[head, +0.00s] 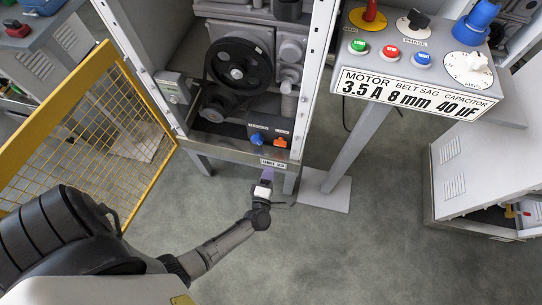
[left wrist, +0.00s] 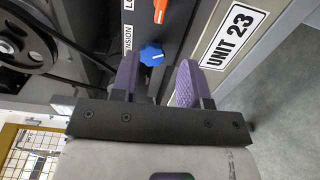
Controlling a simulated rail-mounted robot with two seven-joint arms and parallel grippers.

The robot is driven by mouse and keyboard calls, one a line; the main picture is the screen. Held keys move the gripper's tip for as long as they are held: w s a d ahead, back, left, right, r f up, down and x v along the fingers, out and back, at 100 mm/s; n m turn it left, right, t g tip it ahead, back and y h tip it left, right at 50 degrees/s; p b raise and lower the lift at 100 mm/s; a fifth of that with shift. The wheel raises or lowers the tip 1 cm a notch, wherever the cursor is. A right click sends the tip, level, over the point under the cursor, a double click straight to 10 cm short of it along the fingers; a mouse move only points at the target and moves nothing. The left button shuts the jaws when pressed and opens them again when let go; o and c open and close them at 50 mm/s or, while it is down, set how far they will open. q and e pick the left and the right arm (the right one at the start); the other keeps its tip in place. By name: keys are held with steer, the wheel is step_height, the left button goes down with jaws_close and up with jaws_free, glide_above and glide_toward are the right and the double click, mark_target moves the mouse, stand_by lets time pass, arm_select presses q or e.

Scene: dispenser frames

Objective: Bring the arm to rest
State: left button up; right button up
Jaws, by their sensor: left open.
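My left arm (head: 225,243) reaches in from the lower left. Its gripper (head: 266,178) is near the lower front edge of the machine frame (head: 240,155), just below a small label. In the left wrist view the two purple-padded fingers (left wrist: 158,82) stand apart, with nothing seen held between them. A blue knob (left wrist: 152,55) shows beyond the fingertips, and it looks apart from them. In the head view the blue knob (head: 257,138) sits beside an orange knob (head: 281,142) on a dark panel. My right gripper is not in view.
A yellow mesh guard (head: 92,125) stands at the left, close to my arm. A grey control panel (head: 415,60) on a post stands at the right. A grey cabinet (head: 480,175) is at the far right. The floor (head: 350,255) at the lower middle is clear.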

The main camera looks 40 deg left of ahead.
arm_select(q)
steer(key=shift+s+d, duration=0.3)
steer(key=shift+s, duration=0.25)
steer(key=shift+w+m, duration=0.1)
steer(key=shift+m, duration=0.2)
